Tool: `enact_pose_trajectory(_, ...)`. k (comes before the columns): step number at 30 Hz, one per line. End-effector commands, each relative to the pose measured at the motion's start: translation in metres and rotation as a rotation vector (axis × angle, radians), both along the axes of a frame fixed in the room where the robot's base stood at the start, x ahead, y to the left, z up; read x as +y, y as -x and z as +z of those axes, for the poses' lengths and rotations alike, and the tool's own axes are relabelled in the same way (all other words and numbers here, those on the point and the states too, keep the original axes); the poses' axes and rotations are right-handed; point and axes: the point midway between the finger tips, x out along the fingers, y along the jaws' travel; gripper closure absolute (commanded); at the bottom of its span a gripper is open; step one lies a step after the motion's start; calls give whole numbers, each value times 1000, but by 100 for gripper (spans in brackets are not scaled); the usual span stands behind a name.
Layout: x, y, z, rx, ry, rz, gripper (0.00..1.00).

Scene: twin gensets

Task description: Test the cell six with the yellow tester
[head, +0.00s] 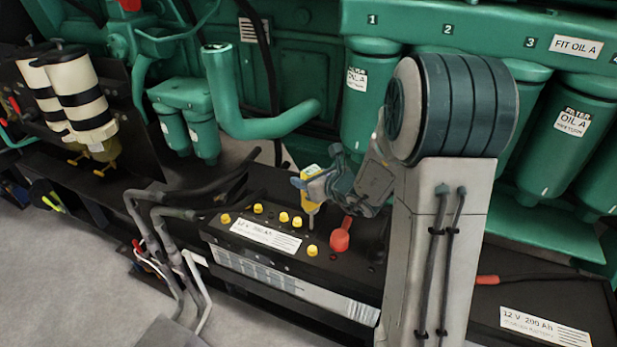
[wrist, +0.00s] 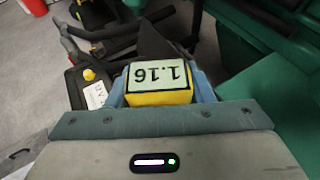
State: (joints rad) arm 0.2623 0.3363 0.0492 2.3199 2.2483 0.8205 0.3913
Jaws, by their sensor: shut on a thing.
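My gripper (head: 312,184) is shut on the yellow tester (head: 309,174) and holds it upright over the black battery (head: 265,200). The tester's thin grey probe points down to the battery top among the yellow cell caps (head: 283,217). I cannot tell whether its tip is inside a cell opening, and no cell numbers are readable. In the wrist view the tester (wrist: 160,97) sits between my blue fingers, and its pale display (wrist: 158,75) shows upside-down digits that read 1.16. Much of the battery top is hidden there.
A red terminal cover (head: 340,238) stands right of the probe. Black cables and grey pipes (head: 170,235) run at the battery's left. Green oil filters (head: 368,100) and a thick green pipe (head: 235,110) stand behind. A second battery (head: 545,310) is at the right. Grey floor is clear at lower left.

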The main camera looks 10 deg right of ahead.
Motion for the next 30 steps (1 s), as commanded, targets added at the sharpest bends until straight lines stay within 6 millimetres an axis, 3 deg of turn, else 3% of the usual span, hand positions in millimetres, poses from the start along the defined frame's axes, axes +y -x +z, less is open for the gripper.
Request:
enact_pose_trajectory(8,0,0,3,3,1,0,80)
enact_pose_trajectory(22,0,0,41,-1,0,0,80)
enact_pose_trajectory(30,8,10,41,-2,1,2,80)
